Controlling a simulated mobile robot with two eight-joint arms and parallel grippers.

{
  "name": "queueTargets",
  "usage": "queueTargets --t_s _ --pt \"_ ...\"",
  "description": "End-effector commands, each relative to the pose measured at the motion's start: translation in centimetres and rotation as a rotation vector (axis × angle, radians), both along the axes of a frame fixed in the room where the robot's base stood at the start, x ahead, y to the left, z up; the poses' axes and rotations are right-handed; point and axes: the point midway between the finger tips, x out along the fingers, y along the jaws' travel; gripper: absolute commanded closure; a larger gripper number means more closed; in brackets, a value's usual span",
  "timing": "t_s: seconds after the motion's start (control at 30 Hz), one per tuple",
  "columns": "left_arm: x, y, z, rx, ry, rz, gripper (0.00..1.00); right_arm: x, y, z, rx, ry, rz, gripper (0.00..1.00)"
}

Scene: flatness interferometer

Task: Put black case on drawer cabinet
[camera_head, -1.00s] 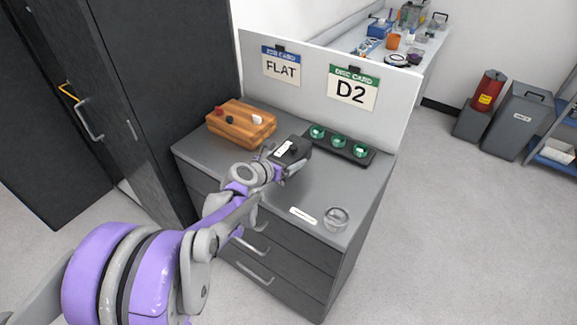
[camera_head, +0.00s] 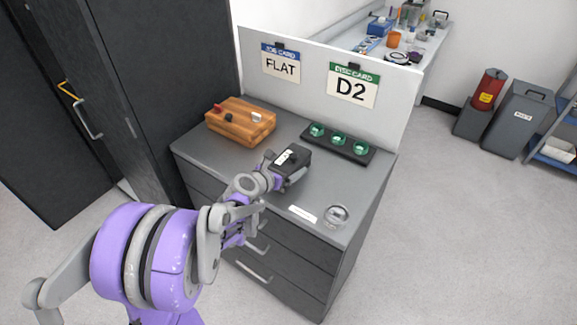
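The black case (camera_head: 296,165), a small dark box with a white label on top, is over the middle of the grey drawer cabinet (camera_head: 245,172). My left gripper (camera_head: 277,173) is at the near left side of the case and appears shut on it. The fingertips are partly hidden by the case. I cannot tell whether the case touches the cabinet top or is slightly above it. My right gripper is out of view.
A wooden block with knobs (camera_head: 241,122) stands at the back left of the top. A black holder with green discs (camera_head: 338,144) is at the back right. A white label strip (camera_head: 302,214) and glass dish (camera_head: 337,215) lie near the front. A card panel (camera_head: 310,85) stands behind.

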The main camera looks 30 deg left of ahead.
Motion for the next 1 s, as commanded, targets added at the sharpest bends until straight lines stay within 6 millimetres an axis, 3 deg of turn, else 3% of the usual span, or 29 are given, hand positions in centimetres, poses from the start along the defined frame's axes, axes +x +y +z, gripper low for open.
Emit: queueTargets --t_s 0.13,0.27,0.7,1.0 --pt "0.0 0.0 0.5 0.0 -0.001 0.0 0.0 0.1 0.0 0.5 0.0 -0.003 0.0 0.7" --pt "-1.5 0.2 0.9 -0.001 0.0 0.001 0.0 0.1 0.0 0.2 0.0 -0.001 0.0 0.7" --pt "-9.4 0.8 4.2 0.0 -0.001 0.003 0.0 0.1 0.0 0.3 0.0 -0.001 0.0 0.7" --pt "-11.1 0.8 4.9 0.005 0.002 -0.004 0.0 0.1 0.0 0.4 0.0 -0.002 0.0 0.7"
